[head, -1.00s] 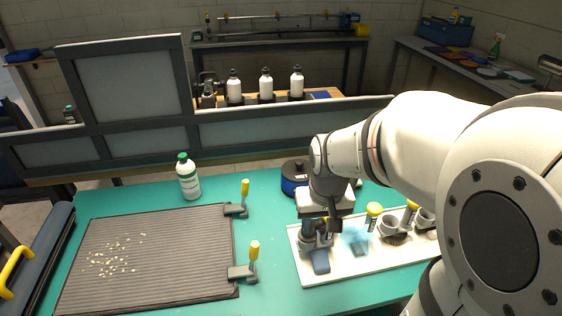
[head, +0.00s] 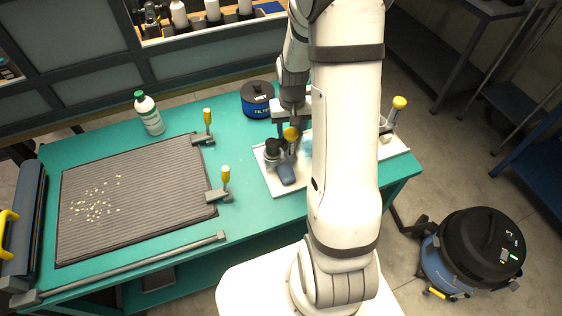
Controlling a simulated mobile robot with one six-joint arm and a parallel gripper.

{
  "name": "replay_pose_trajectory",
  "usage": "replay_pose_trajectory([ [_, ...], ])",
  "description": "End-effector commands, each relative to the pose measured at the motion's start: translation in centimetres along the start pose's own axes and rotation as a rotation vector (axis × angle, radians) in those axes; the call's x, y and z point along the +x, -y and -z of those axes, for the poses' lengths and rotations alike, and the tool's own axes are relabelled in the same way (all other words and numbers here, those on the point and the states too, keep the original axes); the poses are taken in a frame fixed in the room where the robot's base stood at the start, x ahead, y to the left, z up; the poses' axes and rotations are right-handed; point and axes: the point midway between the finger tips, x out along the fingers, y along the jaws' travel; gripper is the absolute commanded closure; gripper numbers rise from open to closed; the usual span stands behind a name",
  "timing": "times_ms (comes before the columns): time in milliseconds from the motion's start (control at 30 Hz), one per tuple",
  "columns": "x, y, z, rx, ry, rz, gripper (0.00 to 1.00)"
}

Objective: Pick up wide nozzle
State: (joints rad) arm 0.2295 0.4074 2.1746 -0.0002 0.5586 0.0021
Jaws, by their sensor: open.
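The white nozzle tray (head: 260,158) lies on the teal bench, partly hidden behind my arm. At its left end is a grey-blue nozzle (head: 286,174) with a flat flared foot, next to a dark upright holder (head: 274,150). A pale blue piece (head: 306,146) shows just right of it, mostly covered by my arm. I cannot tell for sure which piece is the wide nozzle. My gripper (head: 293,112) is over the back of the tray's left part, beyond the grey-blue nozzle. It is open and holds nothing visible; its fingertips are hard to make out.
A filter tub (head: 257,98) is behind the tray. A ribbed mat (head: 135,205) with crumbs, held by yellow-handled clamps (head: 225,180), and a white bottle (head: 149,115) are left. A vacuum (head: 478,245) stands on the floor, right.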

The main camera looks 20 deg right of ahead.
Motion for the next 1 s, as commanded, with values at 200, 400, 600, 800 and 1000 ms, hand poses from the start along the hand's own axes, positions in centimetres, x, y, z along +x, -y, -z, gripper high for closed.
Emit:
replay_pose_trajectory([
  [200, 3.8, -0.1, -0.3, -0.001, 0.003, 0.0, 0.56],
  [400, 4.3, -0.1, -0.2, -0.001, 0.001, 0.0, 0.56],
  [600, 4.2, -0.1, -0.2, -0.001, 0.001, 0.0, 0.64],
  [800, 4.2, 0.0, -0.2, -0.002, 0.001, 0.0, 0.8],
  [1000, 4.2, 0.0, -0.2, -0.002, 0.0, 0.0, 0.83],
])
